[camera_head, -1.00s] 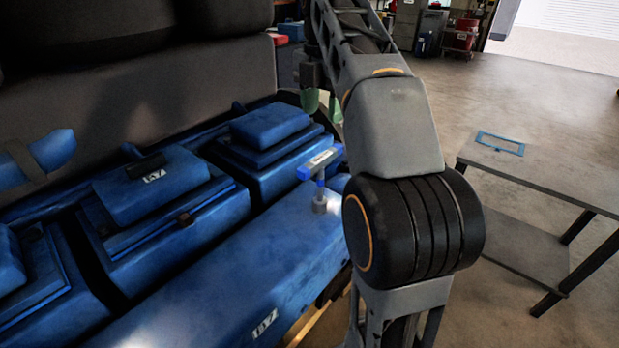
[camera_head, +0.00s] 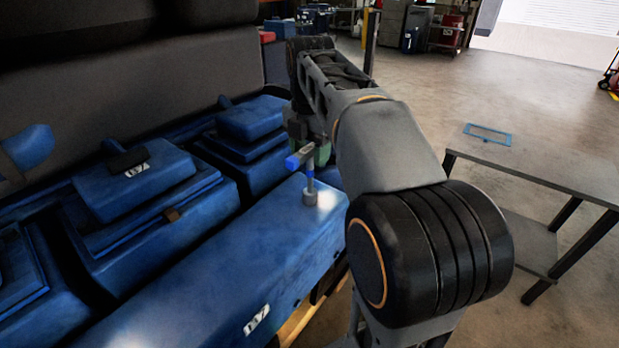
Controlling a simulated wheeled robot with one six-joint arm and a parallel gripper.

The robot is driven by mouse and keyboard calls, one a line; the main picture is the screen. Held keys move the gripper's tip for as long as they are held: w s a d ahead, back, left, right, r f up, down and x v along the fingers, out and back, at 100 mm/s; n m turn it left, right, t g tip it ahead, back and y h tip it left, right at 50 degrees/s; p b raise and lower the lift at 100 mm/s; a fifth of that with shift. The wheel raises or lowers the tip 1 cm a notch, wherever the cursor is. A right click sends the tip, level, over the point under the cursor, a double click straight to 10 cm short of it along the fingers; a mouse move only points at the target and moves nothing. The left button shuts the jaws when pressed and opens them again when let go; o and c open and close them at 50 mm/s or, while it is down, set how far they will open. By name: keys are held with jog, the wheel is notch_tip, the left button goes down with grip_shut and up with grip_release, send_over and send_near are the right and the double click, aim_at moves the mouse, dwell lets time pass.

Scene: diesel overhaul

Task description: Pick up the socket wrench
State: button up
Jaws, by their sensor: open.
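The socket wrench (camera_head: 309,182) stands upright near the far right end of the blue engine's long front cover (camera_head: 220,265). It has a T-shaped top with a blue end and a grey socket at its foot. My gripper (camera_head: 319,153) shows only in part, with greenish fingers right behind and beside the wrench's top. It is open, and the wrench stands on the cover. I cannot tell whether a finger touches the handle. My arm hides part of the gripper.
Blue raised covers (camera_head: 140,185) line the engine behind the long front cover. A grey table (camera_head: 540,180) with a blue rectangular frame (camera_head: 488,134) on it stands at the right. The floor beyond is open.

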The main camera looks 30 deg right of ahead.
jog(key=shift+f, duration=0.45)
jog(key=shift+c, duration=0.4)
grip_shut()
